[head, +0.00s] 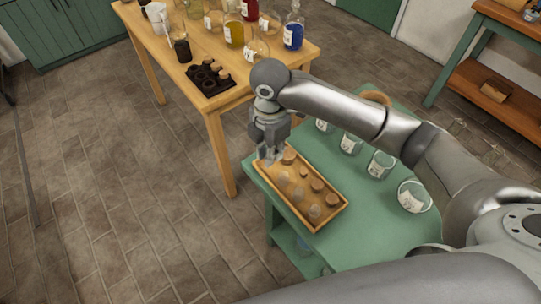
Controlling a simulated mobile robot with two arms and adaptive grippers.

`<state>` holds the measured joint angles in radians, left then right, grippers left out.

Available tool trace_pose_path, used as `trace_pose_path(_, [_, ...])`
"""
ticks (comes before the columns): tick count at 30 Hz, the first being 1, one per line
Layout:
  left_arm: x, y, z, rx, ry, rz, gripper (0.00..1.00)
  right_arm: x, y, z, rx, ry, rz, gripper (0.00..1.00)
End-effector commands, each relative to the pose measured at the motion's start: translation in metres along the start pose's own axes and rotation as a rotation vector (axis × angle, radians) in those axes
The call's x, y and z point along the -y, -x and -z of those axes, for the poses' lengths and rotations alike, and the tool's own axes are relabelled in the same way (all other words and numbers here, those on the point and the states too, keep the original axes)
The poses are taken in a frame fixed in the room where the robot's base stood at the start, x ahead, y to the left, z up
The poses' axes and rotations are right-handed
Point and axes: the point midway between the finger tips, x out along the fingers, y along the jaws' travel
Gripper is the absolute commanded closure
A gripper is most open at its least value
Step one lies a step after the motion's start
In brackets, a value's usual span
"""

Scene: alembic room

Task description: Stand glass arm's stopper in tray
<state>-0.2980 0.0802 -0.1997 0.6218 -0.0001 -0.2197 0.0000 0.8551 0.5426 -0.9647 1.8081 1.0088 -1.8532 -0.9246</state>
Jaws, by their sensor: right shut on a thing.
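The wooden tray (326,221) sits on the green table at its left end. Several stoppers stand in it, some cork-brown and some clear and glassy, such as a cork (317,186) and a glassy one (314,212). My right gripper (268,157) points down over the tray's far left corner. It is shut on a small stopper, which the fingers mostly hide. I cannot tell whether the stopper touches the tray floor. My left gripper is not in view.
Several labelled glass jars (381,164) line the green table (372,220) right of the tray. A wooden table (188,50) behind holds bottles, beakers and a dark rack (209,79). A wooden shelf unit (500,70) stands at the upper right. Tiled floor is clear at left.

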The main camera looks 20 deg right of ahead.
Motion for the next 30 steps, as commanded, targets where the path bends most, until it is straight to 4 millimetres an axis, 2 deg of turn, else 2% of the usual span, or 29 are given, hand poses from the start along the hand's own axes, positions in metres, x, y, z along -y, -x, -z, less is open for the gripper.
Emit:
trace_pose_path(3, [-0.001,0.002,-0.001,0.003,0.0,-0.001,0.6,-0.013,-0.023,-0.01,0.0,-0.004,0.006,1.0])
trace_pose_path(7, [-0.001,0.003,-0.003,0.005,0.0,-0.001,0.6,-0.025,-0.04,-0.017,-0.001,-0.002,0.004,1.0])
trace_pose_path(16, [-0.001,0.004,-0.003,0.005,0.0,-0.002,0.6,-0.037,-0.058,-0.025,0.0,-0.001,0.002,1.0])
trace_pose_path(22, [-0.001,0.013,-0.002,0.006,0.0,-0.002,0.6,-0.037,-0.084,-0.025,0.0,0.0,0.003,1.0])
trace_pose_path(30, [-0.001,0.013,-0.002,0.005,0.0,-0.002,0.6,-0.037,-0.088,-0.025,0.0,0.0,0.001,1.0])
